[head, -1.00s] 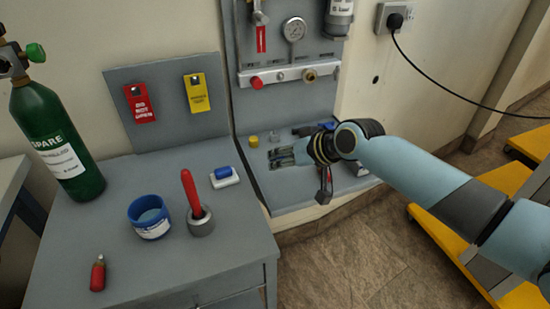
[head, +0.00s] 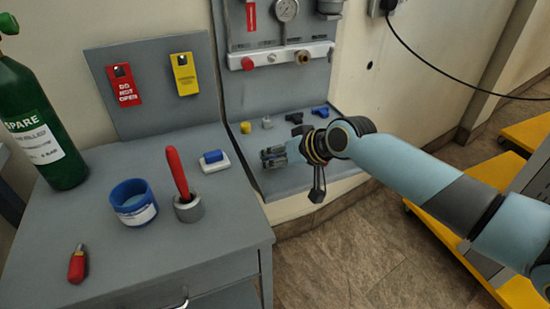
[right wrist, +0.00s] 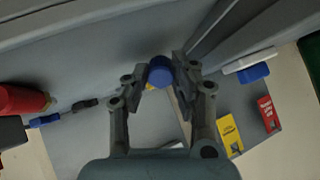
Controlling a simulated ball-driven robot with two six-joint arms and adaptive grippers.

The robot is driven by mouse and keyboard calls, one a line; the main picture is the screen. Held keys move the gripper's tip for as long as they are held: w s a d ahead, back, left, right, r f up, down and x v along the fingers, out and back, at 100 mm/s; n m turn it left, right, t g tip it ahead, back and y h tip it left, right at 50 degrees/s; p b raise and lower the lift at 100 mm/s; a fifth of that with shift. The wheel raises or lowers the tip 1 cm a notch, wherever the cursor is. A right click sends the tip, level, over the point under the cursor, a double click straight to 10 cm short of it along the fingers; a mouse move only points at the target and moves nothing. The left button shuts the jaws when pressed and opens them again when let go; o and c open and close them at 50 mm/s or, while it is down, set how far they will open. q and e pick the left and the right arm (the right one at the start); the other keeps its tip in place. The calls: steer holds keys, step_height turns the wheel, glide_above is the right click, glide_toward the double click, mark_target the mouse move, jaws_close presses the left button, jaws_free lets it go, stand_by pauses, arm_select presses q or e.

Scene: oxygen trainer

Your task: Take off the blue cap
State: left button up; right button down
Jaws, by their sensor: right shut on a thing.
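The blue cap (right wrist: 160,72) is a short blue cylinder between my right fingertips in the right wrist view. My right gripper (right wrist: 160,76) is shut on it. In the head view, my right gripper (head: 270,156) is low over the front of the grey shelf below the upright panel, pointing left. I cannot make out the cap there; the fingers hide it. Whether the cap still touches anything beneath it, I cannot tell. My left gripper is not in view.
The shelf's back holds a yellow piece (head: 245,127), a grey piece (head: 267,122), a black fitting (head: 294,117) and a blue fitting (head: 320,111). The bench at left carries a blue-rimmed pot (head: 135,202), a red-handled tool in a holder (head: 188,208) and a white-based blue block (head: 214,160).

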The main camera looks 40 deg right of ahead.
steer(key=shift+f, duration=0.3)
steer(key=c, duration=1)
jaws_free()
steer(key=v, duration=1.2)
